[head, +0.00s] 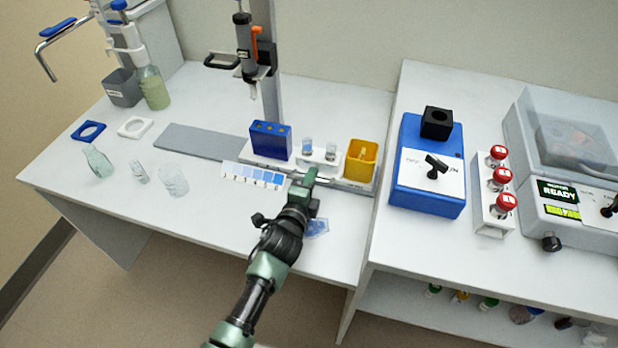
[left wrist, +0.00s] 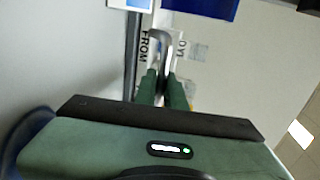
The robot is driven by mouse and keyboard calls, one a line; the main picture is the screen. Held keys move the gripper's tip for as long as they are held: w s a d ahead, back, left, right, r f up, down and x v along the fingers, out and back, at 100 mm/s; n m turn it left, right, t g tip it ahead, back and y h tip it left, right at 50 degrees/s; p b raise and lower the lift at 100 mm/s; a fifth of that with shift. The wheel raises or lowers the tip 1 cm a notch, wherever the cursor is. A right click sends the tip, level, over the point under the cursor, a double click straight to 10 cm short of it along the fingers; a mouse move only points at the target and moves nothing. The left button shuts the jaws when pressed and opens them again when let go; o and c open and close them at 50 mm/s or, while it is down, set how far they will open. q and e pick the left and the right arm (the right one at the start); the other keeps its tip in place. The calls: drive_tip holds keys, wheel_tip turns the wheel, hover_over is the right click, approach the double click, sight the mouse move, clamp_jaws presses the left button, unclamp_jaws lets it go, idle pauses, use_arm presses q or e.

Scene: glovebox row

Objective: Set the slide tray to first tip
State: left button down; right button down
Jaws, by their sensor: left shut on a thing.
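The slide tray (head: 319,160) is a white sliding piece on the back of the left bench, under the upright stand. It carries a blue block (head: 270,140) with holes, two small clear vials (head: 307,146) and a yellow open box (head: 361,160). My left gripper (head: 306,178) is at the tray's front edge. In the left wrist view its green fingers (left wrist: 162,90) are shut on a metal handle (left wrist: 163,45), beside lettering that includes "FROM". The fingers hide part of the handle. My right gripper is not in view.
A pipette (head: 245,45) with an orange lever hangs on the stand above the tray. A grey strip (head: 205,141) runs left of the tray. A blue scale card (head: 252,175) lies in front.

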use_arm(q)
drive_tip(key=shift+s+d+f, duration=0.1)
drive_tip(key=shift+s+d, duration=0.05)
drive_tip(key=shift+d, duration=0.05)
drive_tip(key=c, duration=1.5)
unclamp_jaws()
drive_tip(key=shift+d, duration=0.1)
drive_tip(key=v, duration=0.8)
